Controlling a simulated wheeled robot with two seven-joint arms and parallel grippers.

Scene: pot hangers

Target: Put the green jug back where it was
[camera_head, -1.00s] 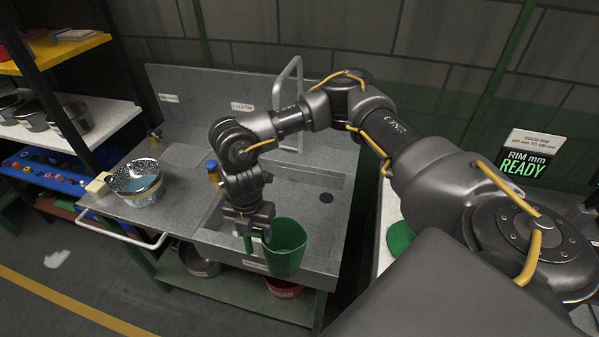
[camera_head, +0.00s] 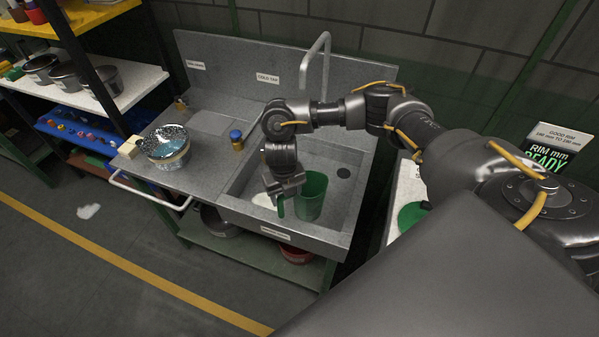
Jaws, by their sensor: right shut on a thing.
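The green jug (camera_head: 313,196) is upright at the sink basin (camera_head: 346,213), near its front left part. My right gripper (camera_head: 281,203) is shut on the jug's handle, on the jug's left side. I cannot tell whether the jug's base touches the basin floor. A pale round patch or object (camera_head: 263,200) shows just left of the gripper, partly hidden by it. My left gripper is not in view.
A metal pot (camera_head: 167,147) stands on the left drainboard by a pale yellow block (camera_head: 131,147). A blue-capped bottle (camera_head: 236,138) stands behind the basin's left edge. The tap (camera_head: 315,62) rises behind the basin. A red bowl (camera_head: 295,252) sits on the shelf below.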

